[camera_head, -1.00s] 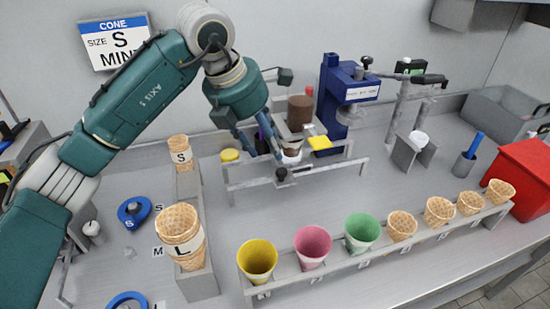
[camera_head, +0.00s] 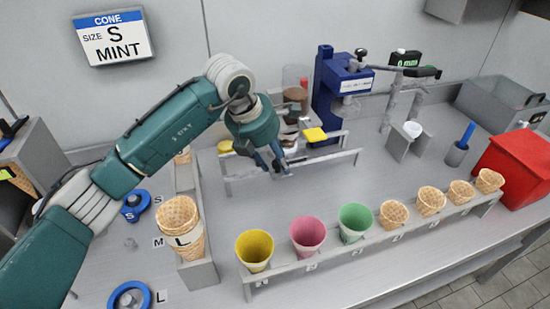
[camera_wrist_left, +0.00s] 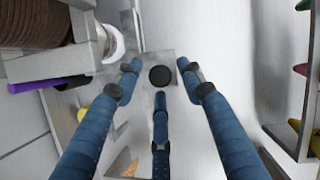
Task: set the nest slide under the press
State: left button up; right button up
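The blue press (camera_head: 327,85) stands at the back, right of my left gripper. Grey rails (camera_head: 325,157) run in front of it. In the left wrist view, the nest slide shows as a grey plate (camera_wrist_left: 147,90) with a round black knob (camera_wrist_left: 160,75). My left gripper (camera_head: 283,168) is at the front of the rails and hides the knob in the head view. In the wrist view its three blue fingers (camera_wrist_left: 160,78) are open around the knob, with gaps visible. Contact cannot be told. My right gripper is not in view.
Yellow (camera_head: 254,250), pink (camera_head: 307,235) and green (camera_head: 355,222) cups and several wafer cones (camera_head: 393,214) stand in a front rack. Stacked cones (camera_head: 181,228) stand at left. A brown cylinder (camera_head: 295,96) is behind my gripper. A red bin (camera_head: 515,170) is at right.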

pick_arm(q)
grip_shut()
jog(key=d, duration=0.1)
jog(key=w+d, duration=0.1)
jog(key=d+b, duration=0.1)
jog(key=d, duration=0.1)
jog(key=shift+w+d+r, duration=0.1)
jog(key=shift+w, duration=0.15)
jog(key=shift+o, duration=1.2)
grip_release()
jog(key=shift+s, duration=0.1)
jog(key=v, duration=1.2)
